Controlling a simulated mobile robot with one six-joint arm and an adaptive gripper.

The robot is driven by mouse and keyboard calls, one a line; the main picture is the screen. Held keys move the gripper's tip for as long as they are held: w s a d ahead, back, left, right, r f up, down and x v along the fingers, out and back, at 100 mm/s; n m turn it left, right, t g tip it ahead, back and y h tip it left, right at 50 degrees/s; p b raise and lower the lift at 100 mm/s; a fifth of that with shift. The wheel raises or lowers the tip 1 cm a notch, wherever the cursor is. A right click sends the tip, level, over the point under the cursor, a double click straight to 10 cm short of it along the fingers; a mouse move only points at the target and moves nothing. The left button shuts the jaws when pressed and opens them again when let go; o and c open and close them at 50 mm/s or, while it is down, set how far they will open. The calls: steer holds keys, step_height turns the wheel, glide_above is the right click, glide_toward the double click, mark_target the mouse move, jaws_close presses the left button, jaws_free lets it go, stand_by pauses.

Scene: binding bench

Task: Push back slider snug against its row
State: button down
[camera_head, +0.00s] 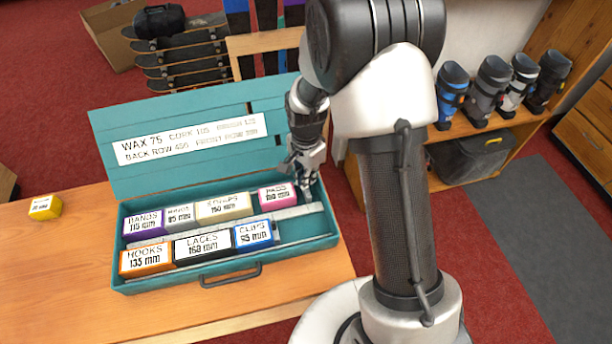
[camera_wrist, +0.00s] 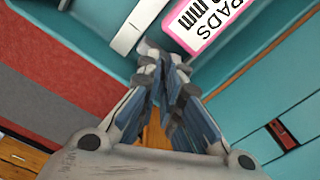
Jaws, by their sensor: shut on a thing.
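The teal box (camera_head: 222,279) lies open on the bench with two rows of labelled blocks. The back row ends on the right with the pink PADS block (camera_head: 277,197), which also shows in the wrist view (camera_wrist: 205,22). My gripper (camera_head: 307,184) is down inside the box, just right of this block. In the wrist view my fingers (camera_wrist: 158,58) are closed together beside the block's end. They are shut on the back slider, mostly hidden by the fingertips. A pale metal strip (camera_head: 290,212) runs in front of the back row. I cannot tell whether slider and block touch.
The front row holds the orange HOOKS (camera_head: 146,260), black LACES (camera_head: 202,247) and blue CLIPS (camera_head: 254,236) blocks. The raised lid (camera_head: 190,117) stands behind. A small yellow block (camera_head: 45,207) lies on the bench (camera_head: 60,285) at left. The box's right wall is close to my gripper.

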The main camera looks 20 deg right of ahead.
steer(key=shift+a, duration=0.15)
steer(key=a, duration=0.5)
steer(key=shift+d, duration=0.15)
steer(key=c, duration=1.7)
jaws_free()
step_height(320, 180, up, 12)
steer(key=shift+r, duration=0.1)
